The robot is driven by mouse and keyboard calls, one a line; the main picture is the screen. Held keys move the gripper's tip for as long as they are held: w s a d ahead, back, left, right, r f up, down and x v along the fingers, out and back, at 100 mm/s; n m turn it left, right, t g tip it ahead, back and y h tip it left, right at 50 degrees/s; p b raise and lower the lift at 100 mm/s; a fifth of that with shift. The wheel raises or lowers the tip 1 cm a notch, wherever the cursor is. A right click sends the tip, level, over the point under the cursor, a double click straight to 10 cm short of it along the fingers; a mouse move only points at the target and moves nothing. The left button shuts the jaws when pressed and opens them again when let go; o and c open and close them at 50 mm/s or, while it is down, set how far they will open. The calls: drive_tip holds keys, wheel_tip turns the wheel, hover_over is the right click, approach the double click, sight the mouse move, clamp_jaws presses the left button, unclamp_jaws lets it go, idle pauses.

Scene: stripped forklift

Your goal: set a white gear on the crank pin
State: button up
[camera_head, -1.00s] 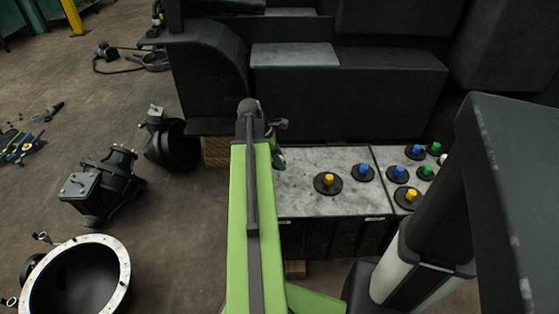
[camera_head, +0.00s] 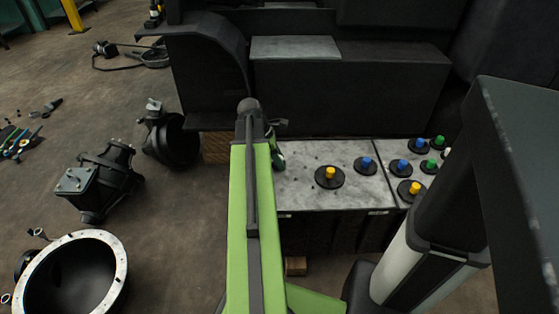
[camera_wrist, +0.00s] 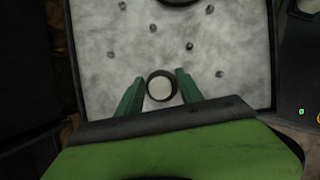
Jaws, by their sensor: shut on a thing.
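My gripper (camera_wrist: 160,90), with green fingers, points down over a grey battery-like top in the wrist view. It is shut on a small round piece (camera_wrist: 161,87) with a pale face and a dark rim; whether this is the white gear I cannot tell. In the head view my gripper (camera_head: 278,155) is mostly hidden behind my green arm, at the left end of the grey top (camera_head: 300,190). A small white knob (camera_head: 446,153) shows at the right, largely hidden by my dark column. I cannot make out the crank pin.
Black discs with yellow (camera_head: 329,174), blue (camera_head: 367,163) and green (camera_head: 440,141) knobs stand on the grey top. The dark forklift body (camera_head: 350,95) rises behind. Machine parts (camera_head: 95,180) and a round housing (camera_head: 75,275) lie on the floor at left.

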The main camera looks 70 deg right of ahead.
drive_tip(key=shift+f, duration=0.15)
drive_tip(key=shift+f+b, duration=0.8)
drive_tip(key=shift+b, duration=0.1)
drive_tip(key=o, duration=1.3)
drive_tip(key=shift+o, duration=0.2)
drive_tip(key=p+v, duration=1.6)
drive_tip(key=v, duration=0.1)
drive_tip(key=shift+r, duration=0.25)
